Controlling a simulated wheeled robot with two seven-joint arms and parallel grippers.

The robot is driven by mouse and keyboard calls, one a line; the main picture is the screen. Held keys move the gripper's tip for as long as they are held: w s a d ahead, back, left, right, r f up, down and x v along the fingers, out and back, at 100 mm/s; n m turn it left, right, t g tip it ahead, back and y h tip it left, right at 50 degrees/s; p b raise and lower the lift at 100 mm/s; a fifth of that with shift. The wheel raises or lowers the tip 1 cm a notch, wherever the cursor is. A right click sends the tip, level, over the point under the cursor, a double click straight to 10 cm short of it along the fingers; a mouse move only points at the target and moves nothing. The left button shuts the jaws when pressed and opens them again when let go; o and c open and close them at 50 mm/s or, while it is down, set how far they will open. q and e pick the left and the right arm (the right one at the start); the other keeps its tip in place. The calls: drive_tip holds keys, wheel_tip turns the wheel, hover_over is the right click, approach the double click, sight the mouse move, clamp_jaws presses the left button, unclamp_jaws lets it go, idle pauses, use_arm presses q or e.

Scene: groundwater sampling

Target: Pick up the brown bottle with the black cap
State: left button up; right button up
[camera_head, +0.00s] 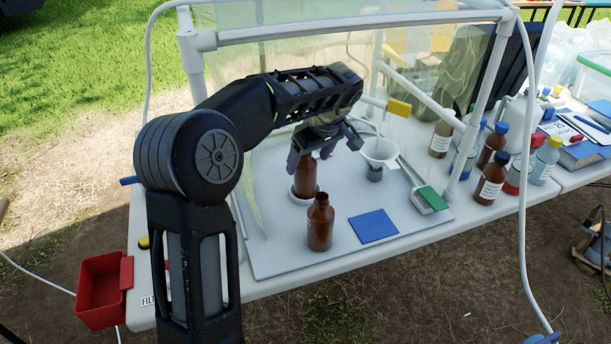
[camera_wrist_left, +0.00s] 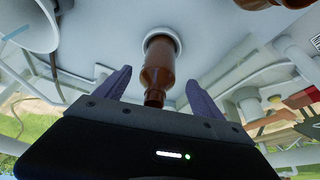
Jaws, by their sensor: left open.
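My left gripper (camera_head: 310,158) is open, its purple fingers pointing down over a brown bottle (camera_head: 306,179) that stands in a white ring on the board. In the left wrist view this bottle (camera_wrist_left: 159,66) lies between the spread fingers (camera_wrist_left: 160,92), its neck toward the palm; I see no clear gap or grip. Its top is partly hidden by the gripper in the head view. A second brown bottle (camera_head: 320,226), open-necked without a cap, stands just in front. A labelled brown bottle with a dark cap (camera_head: 491,181) stands at the right of the table. My right gripper is not in view.
A white funnel (camera_head: 379,151), a blue square (camera_head: 373,226) and a green-ended tray (camera_head: 430,198) lie near the bottles. A white pipe frame (camera_head: 470,140) stands around the board. Several more bottles crowd the right side. A red bin (camera_head: 102,290) hangs at the left edge.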

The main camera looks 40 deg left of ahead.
use_arm(q)
drive_tip(key=shift+x, duration=2.65)
drive_tip(key=shift+w+d, duration=0.1)
drive_tip(key=shift+w, duration=0.05)
drive_tip(key=shift+c, duration=0.6)
clamp_jaws()
